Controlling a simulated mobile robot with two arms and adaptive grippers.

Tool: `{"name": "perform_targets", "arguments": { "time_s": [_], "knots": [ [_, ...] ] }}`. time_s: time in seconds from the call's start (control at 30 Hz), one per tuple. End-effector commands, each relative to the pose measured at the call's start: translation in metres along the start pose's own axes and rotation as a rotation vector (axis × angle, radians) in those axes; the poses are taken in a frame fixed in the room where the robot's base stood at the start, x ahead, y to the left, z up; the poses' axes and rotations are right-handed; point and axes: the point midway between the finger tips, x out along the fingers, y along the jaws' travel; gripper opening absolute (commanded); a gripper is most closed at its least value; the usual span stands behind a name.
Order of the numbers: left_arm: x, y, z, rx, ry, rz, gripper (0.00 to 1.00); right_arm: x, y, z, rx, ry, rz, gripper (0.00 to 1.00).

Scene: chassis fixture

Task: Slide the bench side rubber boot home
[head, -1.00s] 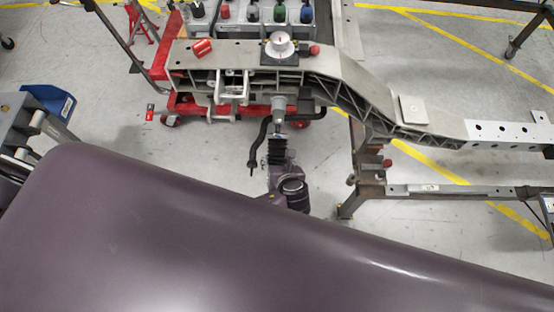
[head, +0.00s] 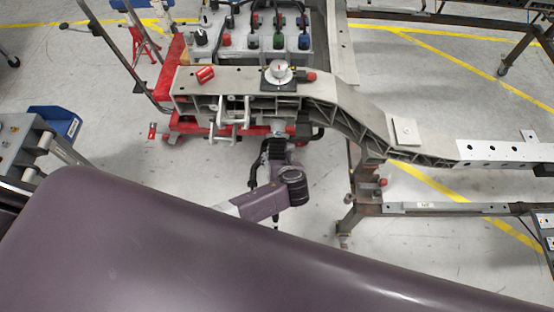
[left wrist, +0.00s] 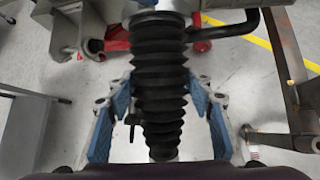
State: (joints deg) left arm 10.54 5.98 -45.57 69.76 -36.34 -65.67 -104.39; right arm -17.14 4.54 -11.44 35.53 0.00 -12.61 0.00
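The black ribbed rubber boot (left wrist: 160,75) stands upright in the middle of the left wrist view. It also shows small in the head view (head: 277,149), just under the grey cylindrical end (head: 278,128) below the chassis rail (head: 345,100). My left gripper (left wrist: 161,84) has one blue finger on each side of the boot. The fingertips appear to press its sides, so it looks shut on the boot. The boot's upper end is close to the grey part above it; whether they touch is unclear. My right gripper is not in view.
A black bent bar (left wrist: 235,28) runs right beside the boot's top. A rusty stand leg (head: 366,180) is to the right. A red cart (head: 178,120) stands behind left, and a blue bin (head: 62,122) at far left. Grey floor lies below.

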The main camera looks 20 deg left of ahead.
Motion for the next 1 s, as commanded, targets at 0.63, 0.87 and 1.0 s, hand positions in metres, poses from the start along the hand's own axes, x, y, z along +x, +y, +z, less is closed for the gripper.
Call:
{"name": "perform_targets", "arguments": {
  "time_s": [0.63, 0.87, 1.0],
  "knots": [
    [-0.018, -0.001, 0.001, -0.003, -0.002, -0.002, 0.64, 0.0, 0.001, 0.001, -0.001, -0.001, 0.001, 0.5],
    [-0.061, 0.0, 0.001, -0.004, -0.002, -0.003, 0.64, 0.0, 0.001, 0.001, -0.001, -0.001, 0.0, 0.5],
    [-0.089, 0.0, 0.002, -0.004, -0.002, -0.001, 0.64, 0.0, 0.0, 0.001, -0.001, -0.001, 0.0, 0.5]
  ]
}}
